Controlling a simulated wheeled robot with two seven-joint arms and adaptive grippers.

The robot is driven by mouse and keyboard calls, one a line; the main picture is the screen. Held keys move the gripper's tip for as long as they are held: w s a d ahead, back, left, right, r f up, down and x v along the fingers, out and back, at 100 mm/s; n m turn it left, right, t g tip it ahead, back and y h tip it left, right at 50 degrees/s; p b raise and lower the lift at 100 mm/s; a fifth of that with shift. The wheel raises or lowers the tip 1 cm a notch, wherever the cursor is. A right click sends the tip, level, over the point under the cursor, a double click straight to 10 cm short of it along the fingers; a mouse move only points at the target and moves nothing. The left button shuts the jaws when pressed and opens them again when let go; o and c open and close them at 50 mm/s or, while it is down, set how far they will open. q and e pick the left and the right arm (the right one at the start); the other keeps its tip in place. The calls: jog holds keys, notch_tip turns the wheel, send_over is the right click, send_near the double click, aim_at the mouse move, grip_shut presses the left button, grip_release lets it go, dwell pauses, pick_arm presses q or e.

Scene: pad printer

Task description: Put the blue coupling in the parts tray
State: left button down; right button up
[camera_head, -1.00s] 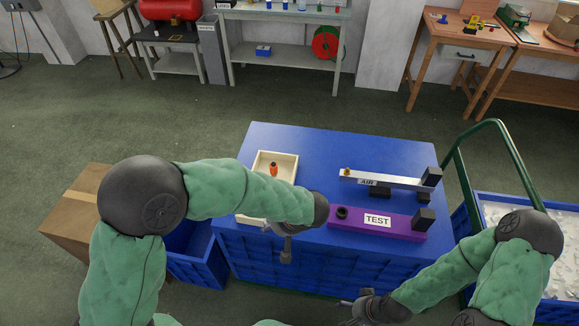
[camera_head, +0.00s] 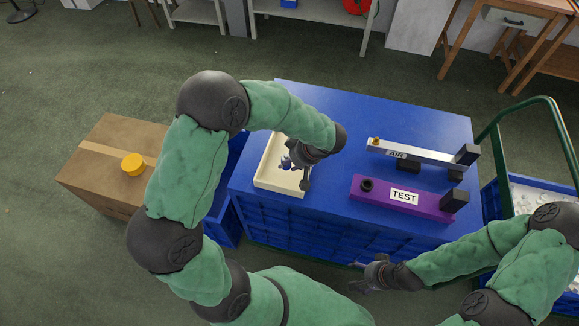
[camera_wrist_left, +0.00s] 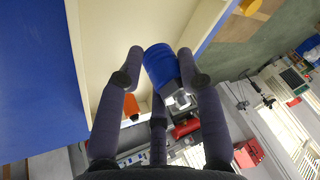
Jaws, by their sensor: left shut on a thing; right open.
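The blue coupling (camera_wrist_left: 160,65) is held between the fingers of my left gripper (camera_wrist_left: 163,78), with a metallic end showing. In the head view my left gripper (camera_head: 290,166) is over the cream parts tray (camera_head: 262,178) on the blue bench top, and the coupling mostly merges with the dark fingers. The tray's pale floor and wall also show in the left wrist view (camera_wrist_left: 105,30). An orange part (camera_wrist_left: 131,106) shows inside the tray there; my arm hides it in the head view. My right gripper (camera_head: 364,277) is open and empty in front of the bench.
A purple TEST fixture (camera_head: 430,207) and a grey AIR bar (camera_head: 425,155) occupy the bench's right side. A carton (camera_head: 95,185) with a yellow round piece (camera_head: 133,164) stands left. A blue bin is partly hidden behind my left arm. A green-framed cart (camera_head: 510,140) stands right.

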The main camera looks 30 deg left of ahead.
aim_at(289, 172)
pick_arm(q)
jog(key=shift+w+a+f, duration=0.3)
jog(key=shift+w+f, duration=0.1)
jog(key=shift+f, duration=0.2)
jog(key=shift+w+a+f, duration=0.25)
jog(key=shift+w+f, duration=0.15)
jog(key=shift+f, duration=0.15)
jog(key=f+b, duration=0.1)
jog(key=f, duration=0.2)
jog(key=shift+w+a+f+b, duration=0.15)
jog(key=shift+w+f+b, duration=0.05)
jog(key=shift+b, duration=0.15)
jog(key=shift+f, duration=0.1)
jog(key=shift+s+f+b, duration=0.15)
jog(key=shift+f+b, duration=0.15)
jog(key=shift+b, duration=0.1)
